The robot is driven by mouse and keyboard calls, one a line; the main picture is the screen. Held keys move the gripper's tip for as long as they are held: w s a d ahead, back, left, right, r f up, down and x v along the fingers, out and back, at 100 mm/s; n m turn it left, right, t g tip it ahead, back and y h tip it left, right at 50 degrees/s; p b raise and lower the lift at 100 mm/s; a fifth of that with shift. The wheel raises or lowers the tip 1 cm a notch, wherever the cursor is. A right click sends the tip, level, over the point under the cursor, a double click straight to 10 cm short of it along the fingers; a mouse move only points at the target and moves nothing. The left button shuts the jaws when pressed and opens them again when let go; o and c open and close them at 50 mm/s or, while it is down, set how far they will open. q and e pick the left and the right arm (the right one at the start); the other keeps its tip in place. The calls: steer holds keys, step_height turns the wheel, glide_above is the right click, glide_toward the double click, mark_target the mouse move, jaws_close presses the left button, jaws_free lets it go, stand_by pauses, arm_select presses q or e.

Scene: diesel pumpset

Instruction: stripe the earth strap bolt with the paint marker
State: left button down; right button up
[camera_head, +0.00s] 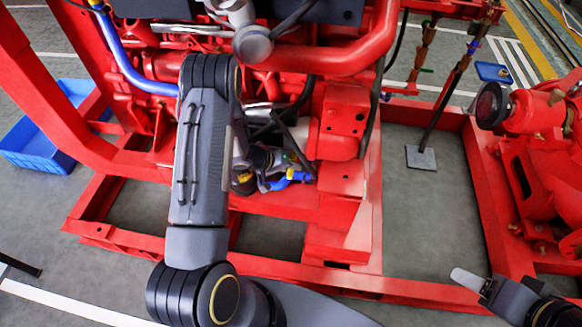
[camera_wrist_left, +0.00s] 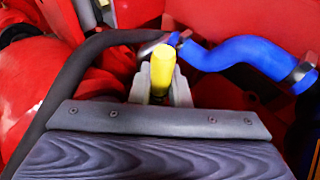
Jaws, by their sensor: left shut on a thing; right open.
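My left gripper (camera_wrist_left: 160,90) is shut on the yellow paint marker (camera_wrist_left: 163,66), which stands up between its fingertips in the left wrist view. In the head view, my left gripper (camera_head: 264,180) is low against the red engine, partly hidden by my own arm. Just beyond the marker, a black cable (camera_wrist_left: 100,42) ends in a small grey, lug-like part near a blue piece (camera_wrist_left: 173,39). I cannot tell for sure whether the earth strap bolt is there or whether the marker touches anything. My right gripper (camera_head: 470,281) is open and empty at the lower right.
A blue hose (camera_wrist_left: 240,52) runs close to the right of the marker. The red base frame (camera_head: 362,240) surrounds the engine, with bare floor (camera_head: 425,220) in its right bay. A red pump (camera_head: 545,112) stands at the right. A blue crate (camera_head: 38,150) lies at the left.

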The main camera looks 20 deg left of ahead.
steer(key=shift+r+p, duration=1.5)
stand_by(6.5)
